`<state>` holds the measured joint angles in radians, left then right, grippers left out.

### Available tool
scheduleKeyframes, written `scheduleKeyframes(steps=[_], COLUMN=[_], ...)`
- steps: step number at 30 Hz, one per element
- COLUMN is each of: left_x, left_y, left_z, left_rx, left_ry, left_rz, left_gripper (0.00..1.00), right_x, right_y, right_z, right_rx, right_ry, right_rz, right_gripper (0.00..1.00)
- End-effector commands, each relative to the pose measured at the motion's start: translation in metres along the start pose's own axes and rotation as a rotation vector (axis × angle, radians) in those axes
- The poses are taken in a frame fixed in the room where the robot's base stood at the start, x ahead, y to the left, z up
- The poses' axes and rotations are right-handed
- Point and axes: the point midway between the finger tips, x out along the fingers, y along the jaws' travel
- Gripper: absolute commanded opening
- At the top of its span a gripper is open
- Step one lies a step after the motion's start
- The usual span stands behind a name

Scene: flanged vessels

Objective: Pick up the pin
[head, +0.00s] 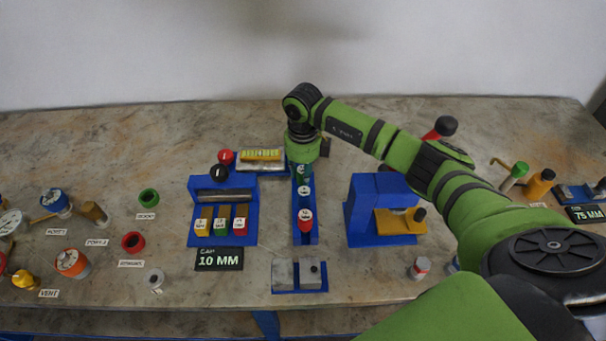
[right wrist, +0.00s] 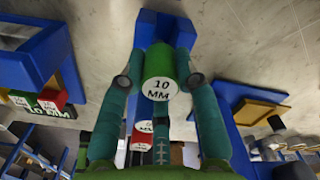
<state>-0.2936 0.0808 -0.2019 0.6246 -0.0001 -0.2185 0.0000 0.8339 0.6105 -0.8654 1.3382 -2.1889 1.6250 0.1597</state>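A green pin (right wrist: 160,68) with a white end marked 10 MM sits between the fingers of my right gripper (right wrist: 160,50) in the right wrist view. The fingertips lie along both its sides with no clear gap, so the gripper looks shut on it. In the head view my right gripper (head: 303,168) points down over the back end of a narrow blue rack (head: 304,237) and hides most of the green pin. In front of it in the rack, a red pin with a white top (head: 305,217) stands upright. My left gripper is out of view.
A blue stand (head: 222,186) with coloured blocks and a 10 MM sign (head: 219,259) is left of the rack. A blue block with a yellow part (head: 400,220) is close on the right. Grey blocks (head: 299,274) lie in front. Several labelled caps stand at the far left.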

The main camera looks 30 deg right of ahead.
Motion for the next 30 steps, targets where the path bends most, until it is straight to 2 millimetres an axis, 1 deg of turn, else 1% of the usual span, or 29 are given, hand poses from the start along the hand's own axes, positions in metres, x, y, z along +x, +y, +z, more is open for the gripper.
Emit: scheduleKeyframes(steps=[3, 6, 14, 19, 23, 25, 30], left_x=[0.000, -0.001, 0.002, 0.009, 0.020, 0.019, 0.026], left_y=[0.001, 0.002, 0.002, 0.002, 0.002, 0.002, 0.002], left_z=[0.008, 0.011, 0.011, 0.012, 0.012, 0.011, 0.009], left_rx=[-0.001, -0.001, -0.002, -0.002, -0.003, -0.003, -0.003], left_ry=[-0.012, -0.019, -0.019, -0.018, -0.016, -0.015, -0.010], left_rz=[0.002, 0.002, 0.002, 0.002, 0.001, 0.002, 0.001], left_gripper=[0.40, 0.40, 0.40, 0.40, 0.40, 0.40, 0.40], right_x=[0.000, 0.000, -0.004, -0.019, -0.042, -0.046, -0.062], right_y=[0.000, 0.000, -0.001, -0.001, -0.001, 0.003, 0.012], right_z=[0.000, 0.000, 0.000, 0.001, 0.001, -0.011, -0.037], right_rx=[0.000, 0.001, 0.001, 0.000, -0.001, -0.002, -0.002], right_ry=[0.001, 0.000, -0.001, -0.003, -0.007, -0.002, -0.002], right_rz=[-0.001, -0.001, -0.001, -0.003, -0.004, -0.002, -0.003], right_gripper=[0.00, 0.00, 0.00, 0.00, 0.00, 0.00, 0.00])
